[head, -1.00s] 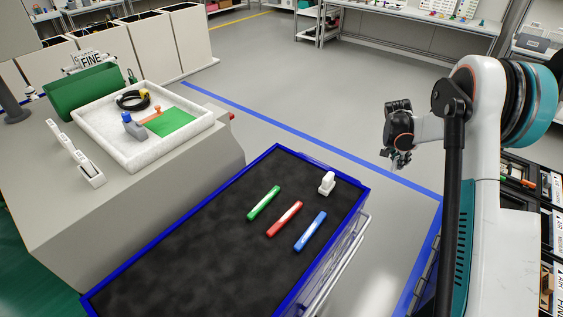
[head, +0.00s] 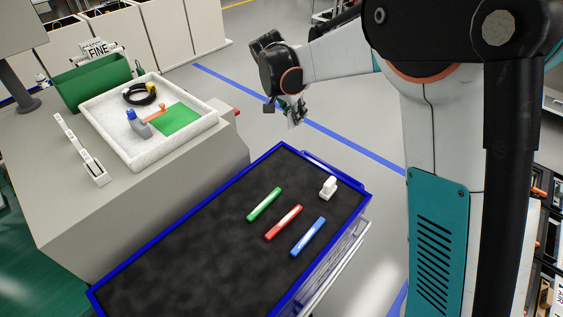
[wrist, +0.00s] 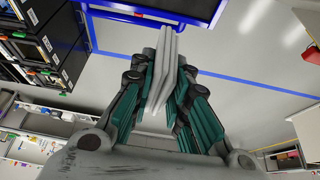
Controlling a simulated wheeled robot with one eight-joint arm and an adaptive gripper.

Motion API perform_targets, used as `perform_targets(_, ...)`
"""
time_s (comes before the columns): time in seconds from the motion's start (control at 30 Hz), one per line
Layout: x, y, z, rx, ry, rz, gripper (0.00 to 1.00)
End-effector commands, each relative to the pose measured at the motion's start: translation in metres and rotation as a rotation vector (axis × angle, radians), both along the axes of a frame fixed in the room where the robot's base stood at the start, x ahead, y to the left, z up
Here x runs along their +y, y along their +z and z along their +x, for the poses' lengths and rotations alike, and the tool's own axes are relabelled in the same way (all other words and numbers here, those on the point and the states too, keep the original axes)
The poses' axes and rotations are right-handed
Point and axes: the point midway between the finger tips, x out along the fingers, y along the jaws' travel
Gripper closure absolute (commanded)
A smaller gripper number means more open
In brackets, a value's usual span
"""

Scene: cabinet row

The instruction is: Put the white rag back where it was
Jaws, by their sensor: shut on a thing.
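The white rag (wrist: 168,62) shows in the wrist view as narrow, pale folded layers between my fingers, sticking out past the fingertips. My gripper (wrist: 160,88) is shut on it. In the head view my gripper (head: 291,103) hangs in the air over the floor, beyond the far edge of the blue-rimmed cart and right of the grey workbench. A small pale bit of the rag (head: 295,116) shows at the fingers there, too small to make out well.
The blue-rimmed cart (head: 190,228) has a dark top with a green, a red and a blue marker and a small white object (head: 328,187). The grey workbench (head: 55,185) bears a white tray (head: 92,120) and a green bin (head: 90,82). The cart's near left top is clear.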

Motion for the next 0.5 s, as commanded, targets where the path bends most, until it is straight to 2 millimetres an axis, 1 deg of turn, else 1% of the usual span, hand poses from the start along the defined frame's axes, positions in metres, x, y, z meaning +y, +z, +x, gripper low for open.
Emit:
perform_targets(0.03,0.007,0.006,-0.005,0.0,0.009,-0.001,1.0)
perform_targets(0.13,0.015,0.011,-0.01,-0.001,0.017,-0.001,1.0)
perform_targets(0.23,0.018,0.004,-0.012,-0.001,0.019,0.0,1.0)
perform_targets(0.27,0.019,-0.001,-0.012,-0.001,0.019,0.0,1.0)
perform_targets(0.37,0.019,-0.023,-0.012,-0.001,0.019,0.0,1.0)
perform_targets(0.5,0.019,-0.058,-0.012,-0.001,0.019,0.0,1.0)
